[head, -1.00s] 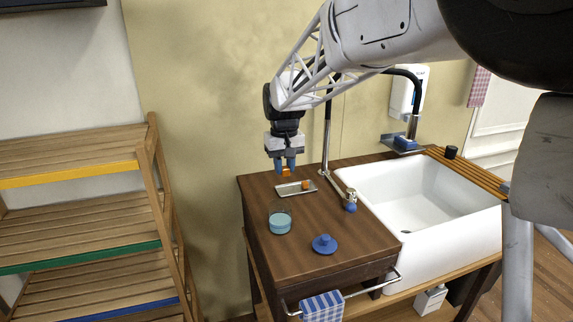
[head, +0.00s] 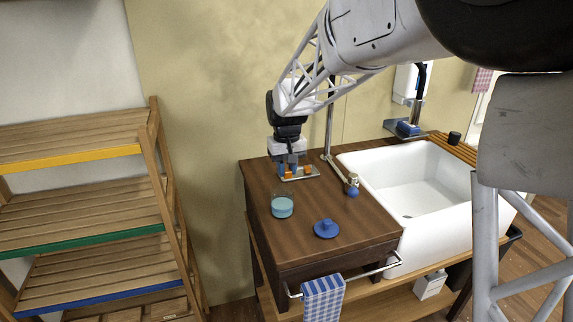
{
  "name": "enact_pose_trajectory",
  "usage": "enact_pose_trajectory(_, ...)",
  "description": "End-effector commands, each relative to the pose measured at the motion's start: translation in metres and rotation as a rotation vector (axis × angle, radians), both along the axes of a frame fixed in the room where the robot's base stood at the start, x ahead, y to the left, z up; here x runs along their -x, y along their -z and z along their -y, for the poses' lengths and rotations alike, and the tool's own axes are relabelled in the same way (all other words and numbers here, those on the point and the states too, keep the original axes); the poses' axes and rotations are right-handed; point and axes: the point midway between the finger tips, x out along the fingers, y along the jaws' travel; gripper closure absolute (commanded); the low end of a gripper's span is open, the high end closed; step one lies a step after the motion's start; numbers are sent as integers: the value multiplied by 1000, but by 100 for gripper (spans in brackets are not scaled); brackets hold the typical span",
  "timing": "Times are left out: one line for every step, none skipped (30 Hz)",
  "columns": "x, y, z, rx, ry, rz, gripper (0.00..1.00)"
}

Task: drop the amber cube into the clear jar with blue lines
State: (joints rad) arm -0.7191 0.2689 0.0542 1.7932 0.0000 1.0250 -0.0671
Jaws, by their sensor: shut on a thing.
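The clear jar (head: 282,207) stands upright and open on the left part of the brown wooden top; its lower part looks pale blue, and its lines are too small to make out. My gripper (head: 289,169) points down at the shallow metal tray behind the jar. It is shut on an amber cube (head: 288,176), at the tray's left end; I cannot tell if the cube touches the tray. A second orange piece (head: 307,170) is to the right of the fingers, on the tray.
The metal tray (head: 313,175) lies near the back edge of the wooden top (head: 355,222). A blue knobbed lid (head: 326,229) lies in front right of the jar. A tap with a blue end (head: 352,188) and a white sink (head: 425,185) are to the right. A slatted shelf (head: 80,205) stands left.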

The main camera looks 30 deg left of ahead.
Motion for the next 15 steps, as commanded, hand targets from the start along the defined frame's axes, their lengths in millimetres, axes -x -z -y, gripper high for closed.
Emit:
enact_pose_trajectory(0, 0, 0, 0, 0, 0, 98)
enact_pose_trajectory(0, 0, 0, 0, 0, 0, 98)
enact_pose_trajectory(0, 0, 0, 0, 0, 0, 98)
enact_pose_trajectory(0, 0, 0, 0, 0, 0, 98)
enact_pose_trajectory(0, 0, 0, 0, 0, 0, 98)
enact_pose_trajectory(0, 0, 0, 0, 0, 0, 98)
enact_pose_trajectory(0, 0, 0, 0, 0, 0, 98)
enact_pose_trajectory(0, 0, 0, 0, 0, 0, 73)
enact_pose_trajectory(0, 0, 0, 0, 0, 0, 66)
enact_pose_trajectory(0, 0, 0, 0, 0, 0, 62)
enact_pose_trajectory(0, 0, 0, 0, 0, 0, 57)
enact_pose_trajectory(0, 0, 0, 0, 0, 0, 51)
enact_pose_trajectory(0, 0, 0, 0, 0, 0, 46)
enact_pose_trajectory(0, 0, 0, 0, 0, 0, 46)
enact_pose_trajectory(0, 0, 0, 0, 0, 0, 46)
